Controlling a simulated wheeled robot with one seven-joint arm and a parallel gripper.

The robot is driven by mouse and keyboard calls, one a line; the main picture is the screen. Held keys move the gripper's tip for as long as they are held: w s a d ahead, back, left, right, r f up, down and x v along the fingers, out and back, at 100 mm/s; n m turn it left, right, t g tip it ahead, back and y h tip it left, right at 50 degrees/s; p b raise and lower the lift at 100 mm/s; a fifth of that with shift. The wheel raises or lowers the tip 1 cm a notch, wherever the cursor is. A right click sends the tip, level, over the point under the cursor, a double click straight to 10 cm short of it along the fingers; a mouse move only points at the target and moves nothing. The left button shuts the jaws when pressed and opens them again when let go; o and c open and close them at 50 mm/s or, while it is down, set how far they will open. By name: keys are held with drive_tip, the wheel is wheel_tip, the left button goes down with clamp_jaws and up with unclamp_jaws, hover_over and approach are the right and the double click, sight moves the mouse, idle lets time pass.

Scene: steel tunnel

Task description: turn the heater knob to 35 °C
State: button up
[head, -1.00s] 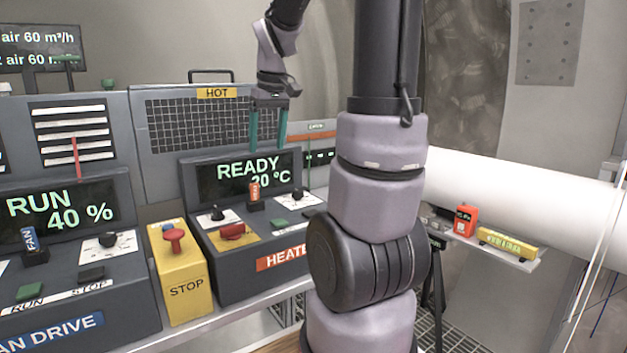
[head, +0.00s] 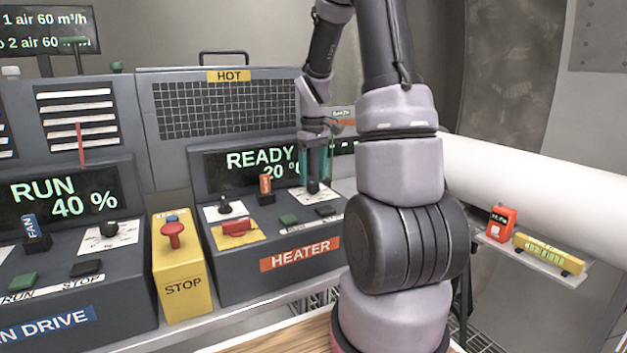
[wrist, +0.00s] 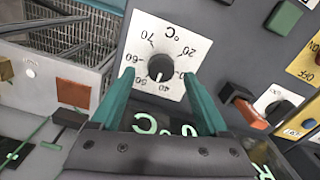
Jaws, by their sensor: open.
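The heater temperature knob (wrist: 160,67) is a small black dial on a white °C scale plate (wrist: 147,27), seen upside down in the wrist view. My gripper (wrist: 158,78) is open, with a teal finger on each side of the knob in that view. Contact cannot be made out.
An orange-red switch (head: 265,186), a red handle on a yellow plate (head: 236,227) and a black knob (head: 225,206) sit left of my gripper. A green button (head: 289,219) is close by. The yellow STOP box (head: 184,275) stands left of the heater.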

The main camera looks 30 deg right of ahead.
drive_tip(key=shift+f, duration=1)
drive_tip(key=shift+c, duration=0.3)
clamp_jaws()
